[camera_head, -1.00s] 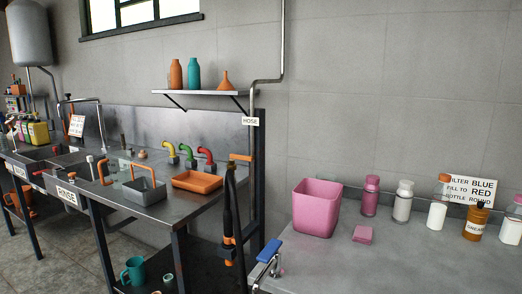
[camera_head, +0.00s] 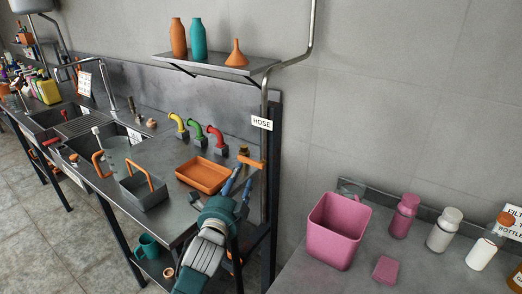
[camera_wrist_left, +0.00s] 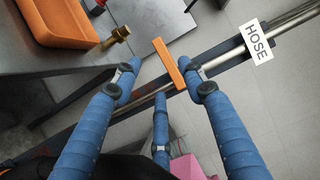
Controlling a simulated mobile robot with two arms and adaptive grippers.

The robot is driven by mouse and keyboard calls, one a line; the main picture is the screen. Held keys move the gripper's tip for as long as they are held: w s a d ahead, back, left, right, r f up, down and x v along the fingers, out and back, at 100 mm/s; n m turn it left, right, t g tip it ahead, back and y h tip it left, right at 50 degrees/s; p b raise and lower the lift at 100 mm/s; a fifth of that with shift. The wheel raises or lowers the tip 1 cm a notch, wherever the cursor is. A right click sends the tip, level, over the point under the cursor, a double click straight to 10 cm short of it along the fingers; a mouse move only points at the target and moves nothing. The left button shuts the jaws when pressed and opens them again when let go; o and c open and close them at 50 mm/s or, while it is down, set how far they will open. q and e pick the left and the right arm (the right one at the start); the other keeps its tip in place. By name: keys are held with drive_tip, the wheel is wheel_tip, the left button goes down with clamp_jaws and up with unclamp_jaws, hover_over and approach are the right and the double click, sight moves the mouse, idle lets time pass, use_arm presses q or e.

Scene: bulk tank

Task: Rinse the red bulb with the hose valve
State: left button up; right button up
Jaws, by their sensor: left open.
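The hose valve shows as an orange lever (camera_head: 251,162) on the vertical pipe below the HOSE sign. My left gripper (camera_head: 238,181) is open and empty, with blue fingers reaching up toward the lever from below. In the left wrist view, the orange lever (camera_wrist_left: 168,63) appears between the spread fingertips of my left gripper (camera_wrist_left: 159,66); I cannot tell whether they touch. I cannot make out a red bulb with certainty; a small red item (camera_head: 53,141) lies by the sinks at the left. My right gripper is out of view.
An orange tray (camera_head: 203,175) and a brass fitting (camera_head: 242,153) are close to the lever. A grey basket (camera_head: 143,190) and red, green and yellow spouts stand on the steel bench. A pink bin (camera_head: 337,231) and bottles stand on the right counter. The HOSE sign (camera_head: 262,123) hangs above.

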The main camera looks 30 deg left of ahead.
sight(245, 162)
use_arm(q)
drive_tip(key=x, duration=0.4)
drive_tip(key=p+x, duration=0.1)
drive_tip(key=x, duration=0.3)
drive_tip(key=shift+w+a+r, duration=0.1)
drive_tip(key=shift+w+a, duration=0.15)
drive_tip(key=shift+a, duration=0.05)
drive_tip(key=shift+w+a+r, duration=0.1)
drive_tip(key=shift+w+a, duration=0.05)
drive_tip(key=shift+w, duration=0.05)
drive_tip(key=shift+w, duration=0.15)
clamp_jaws()
